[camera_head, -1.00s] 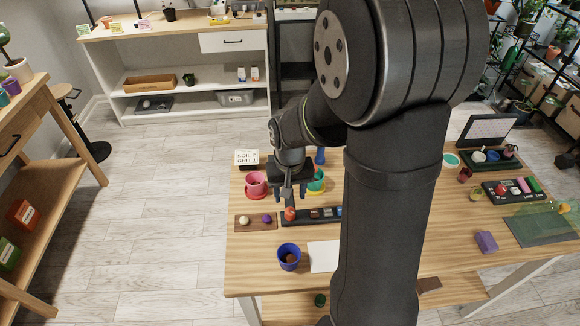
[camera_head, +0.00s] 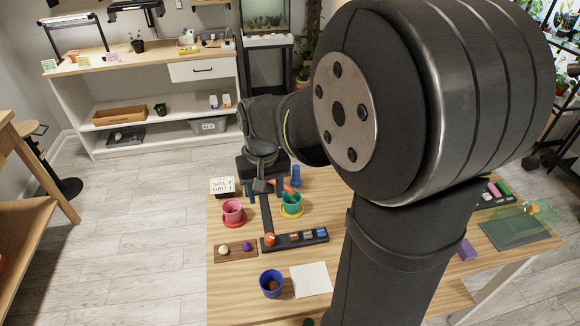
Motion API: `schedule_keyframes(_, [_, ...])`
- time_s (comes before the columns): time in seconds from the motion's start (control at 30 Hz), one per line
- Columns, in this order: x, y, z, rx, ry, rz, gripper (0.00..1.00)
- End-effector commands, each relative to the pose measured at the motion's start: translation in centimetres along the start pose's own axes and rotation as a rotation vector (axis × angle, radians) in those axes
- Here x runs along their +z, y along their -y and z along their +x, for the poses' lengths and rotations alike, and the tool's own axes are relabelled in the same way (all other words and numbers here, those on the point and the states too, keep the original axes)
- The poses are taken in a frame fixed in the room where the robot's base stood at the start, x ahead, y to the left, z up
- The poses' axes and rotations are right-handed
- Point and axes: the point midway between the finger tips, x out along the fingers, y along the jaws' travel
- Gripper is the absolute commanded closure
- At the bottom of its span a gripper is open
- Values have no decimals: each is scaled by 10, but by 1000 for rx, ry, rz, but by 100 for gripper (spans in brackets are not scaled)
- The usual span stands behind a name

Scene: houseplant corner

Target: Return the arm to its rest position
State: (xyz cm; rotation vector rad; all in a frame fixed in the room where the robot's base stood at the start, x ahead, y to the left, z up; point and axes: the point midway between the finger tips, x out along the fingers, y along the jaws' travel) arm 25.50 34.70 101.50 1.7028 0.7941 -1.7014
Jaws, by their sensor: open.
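My gripper (camera_head: 264,190) hangs over the back left part of the wooden table (camera_head: 228,284), pointing down. It is open and I see nothing held between its fingers. It is in front of the pink pot (camera_head: 233,212) and the green pot (camera_head: 291,204) in height, appearing above and between them. A narrow dark strip runs down from the fingers towards the black tray (camera_head: 300,240); I cannot tell what it belongs to. My large upper arm links cover the right half of the view and hide much of the table.
A "SOIL 2 GRIT 1" card (camera_head: 222,186) stands left of the gripper. A brown board (camera_head: 236,252) with two small balls, a blue pot (camera_head: 271,283) and a white sheet (camera_head: 311,279) lie nearer. A white shelf unit (camera_head: 150,100) stands behind, with open floor between.

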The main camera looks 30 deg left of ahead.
Motion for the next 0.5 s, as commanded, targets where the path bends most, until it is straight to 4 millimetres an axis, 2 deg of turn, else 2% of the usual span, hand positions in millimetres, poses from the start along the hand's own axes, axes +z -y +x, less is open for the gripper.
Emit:
schedule_keyframes(0.27, [0,0,2,0,1,0,51])
schedule_keyframes(0.37, [0,0,10,0,2,0,51])
schedule_keyframes(0.5, [1,0,32,1,5,0,51])
